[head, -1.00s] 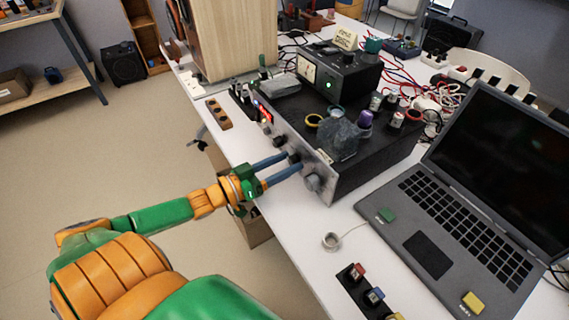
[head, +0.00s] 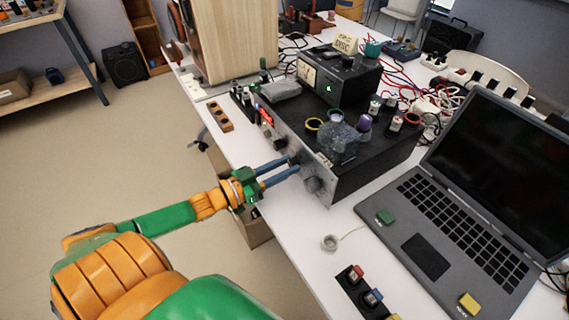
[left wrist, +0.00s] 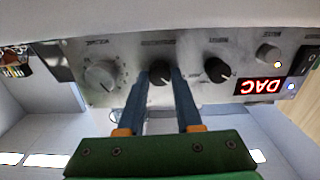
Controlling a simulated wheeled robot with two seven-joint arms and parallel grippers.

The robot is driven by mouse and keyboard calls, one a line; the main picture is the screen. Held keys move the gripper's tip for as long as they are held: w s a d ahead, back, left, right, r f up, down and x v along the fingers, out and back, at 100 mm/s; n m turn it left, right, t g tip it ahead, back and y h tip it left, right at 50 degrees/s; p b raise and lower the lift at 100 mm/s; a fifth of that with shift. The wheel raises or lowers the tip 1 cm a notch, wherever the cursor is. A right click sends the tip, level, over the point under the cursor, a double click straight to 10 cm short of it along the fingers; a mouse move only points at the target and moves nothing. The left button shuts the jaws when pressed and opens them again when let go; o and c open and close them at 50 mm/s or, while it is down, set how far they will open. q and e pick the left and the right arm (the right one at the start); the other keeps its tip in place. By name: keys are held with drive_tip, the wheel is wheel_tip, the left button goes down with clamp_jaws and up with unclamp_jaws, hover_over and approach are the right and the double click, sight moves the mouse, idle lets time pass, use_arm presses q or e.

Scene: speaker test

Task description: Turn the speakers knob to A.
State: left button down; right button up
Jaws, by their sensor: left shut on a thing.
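The amplifier (head: 355,165) is a black box with a silver front panel, standing on the white table. My left gripper (head: 292,165) reaches its front panel from the left, with two blue fingers. In the left wrist view, where the panel appears upside down, the left gripper (left wrist: 160,76) is shut on the middle black knob (left wrist: 159,72), a finger on each side. The label by this knob is too blurred to read surely. A large silver knob (left wrist: 100,74) is to its left and another black knob (left wrist: 217,70) to its right. My right gripper is not in view.
A red display reading DAC (left wrist: 262,87) lies farther along the panel. An open laptop (head: 455,210) stands right of the amplifier. A wooden speaker (head: 232,40) stands behind.

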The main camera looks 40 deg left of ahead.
use_arm(q)
drive_tip(key=m+p, duration=0.1)
drive_tip(key=m, duration=0.2)
drive_tip(key=shift+m, duration=1.1)
drive_tip(key=c, duration=0.6)
unclamp_jaws()
drive_tip(key=p+v, duration=0.1)
drive_tip(key=v, duration=0.6)
drive_tip(key=shift+s, duration=0.1)
